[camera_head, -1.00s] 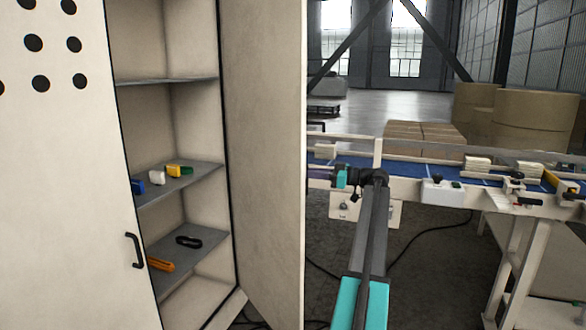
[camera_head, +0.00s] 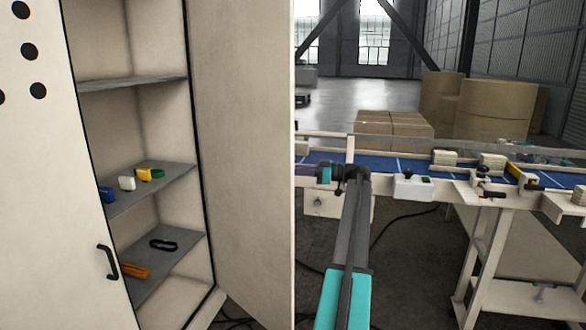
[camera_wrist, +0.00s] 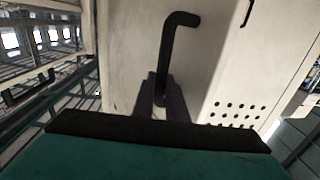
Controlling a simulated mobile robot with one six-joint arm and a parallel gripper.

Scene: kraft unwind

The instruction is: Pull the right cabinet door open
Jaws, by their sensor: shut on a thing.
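The right cabinet door (camera_head: 240,150) stands swung open, its inner face showing to the right of the shelves. Its black bar handle (camera_wrist: 170,50) shows in the wrist view, on the pale outer face. My gripper (camera_wrist: 161,90) is shut on the lower end of this handle, with a purple finger on each side.
Cabinet shelves hold a blue item (camera_head: 107,195), white and yellow-green items, a black loop (camera_head: 163,244) and an orange item (camera_head: 135,270). A conveyor (camera_head: 400,170) runs behind my arm to the right. A dark cable lies on the floor.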

